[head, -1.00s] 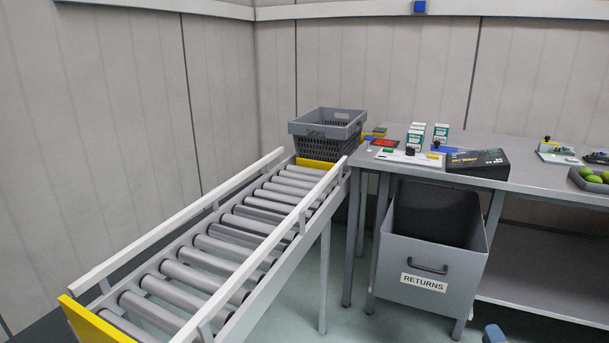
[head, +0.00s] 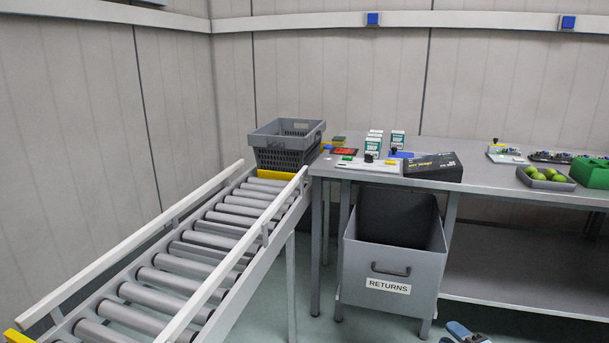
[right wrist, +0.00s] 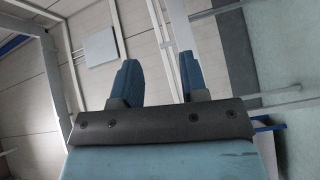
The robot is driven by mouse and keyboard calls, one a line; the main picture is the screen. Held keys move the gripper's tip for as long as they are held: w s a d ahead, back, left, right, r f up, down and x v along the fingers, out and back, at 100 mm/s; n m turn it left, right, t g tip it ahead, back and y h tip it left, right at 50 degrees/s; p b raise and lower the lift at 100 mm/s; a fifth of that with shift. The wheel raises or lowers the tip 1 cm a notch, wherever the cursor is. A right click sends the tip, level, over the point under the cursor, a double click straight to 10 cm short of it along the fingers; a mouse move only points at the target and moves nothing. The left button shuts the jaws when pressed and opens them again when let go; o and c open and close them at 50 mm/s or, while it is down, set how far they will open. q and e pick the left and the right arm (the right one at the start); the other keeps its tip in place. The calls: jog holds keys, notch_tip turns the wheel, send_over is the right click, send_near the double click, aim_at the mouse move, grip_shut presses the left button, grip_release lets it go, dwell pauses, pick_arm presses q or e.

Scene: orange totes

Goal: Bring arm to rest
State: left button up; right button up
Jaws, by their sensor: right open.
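My right gripper (head: 464,334) shows at the bottom edge of the head view, to the right of the returns bin and well in front of the table. In the right wrist view its two blue fingers (right wrist: 157,82) stand apart with nothing between them. Wall panels, a white frame and a strip of floor show behind the fingers. My left gripper is outside both views.
A roller conveyor (head: 205,243) runs to a grey basket (head: 288,143). A RETURNS bin (head: 389,262) stands below.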

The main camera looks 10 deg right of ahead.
jog(key=s+a+r+m+g+y, duration=0.25)
jog(key=s+a+m, duration=0.25)
jog(key=s+a, duration=0.65)
jog(key=s+a+r+m+g+y, duration=0.1)
jog(key=s+a+m+g+y, duration=0.3)
jog(key=s+a, duration=0.8)
jog(key=w+a+r+m+t+h, duration=0.35)
jog(key=w+a+m, duration=0.25)
jog(key=a, duration=0.2)
pick_arm(q)
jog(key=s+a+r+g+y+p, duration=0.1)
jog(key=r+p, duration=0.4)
jog(key=p, duration=1.2)
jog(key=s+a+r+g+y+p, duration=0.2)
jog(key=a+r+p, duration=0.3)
jog(key=p, duration=1.1)
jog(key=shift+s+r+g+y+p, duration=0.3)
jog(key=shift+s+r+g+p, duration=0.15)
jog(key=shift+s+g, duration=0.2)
pick_arm(e)
jog(key=s+d+r+g+h, duration=0.1)
jog(key=s+d+r+g, duration=0.1)
jog(key=r, duration=0.3)
jog(key=s+d+r+g+h, duration=0.1)
jog(key=s+d+r+h, duration=0.1)
jog(key=r, duration=0.4)
jog(key=shift+s+d+g, duration=0.35)
jog(key=shift+d+g, duration=0.05)
jog(key=shift+d, duration=0.35)
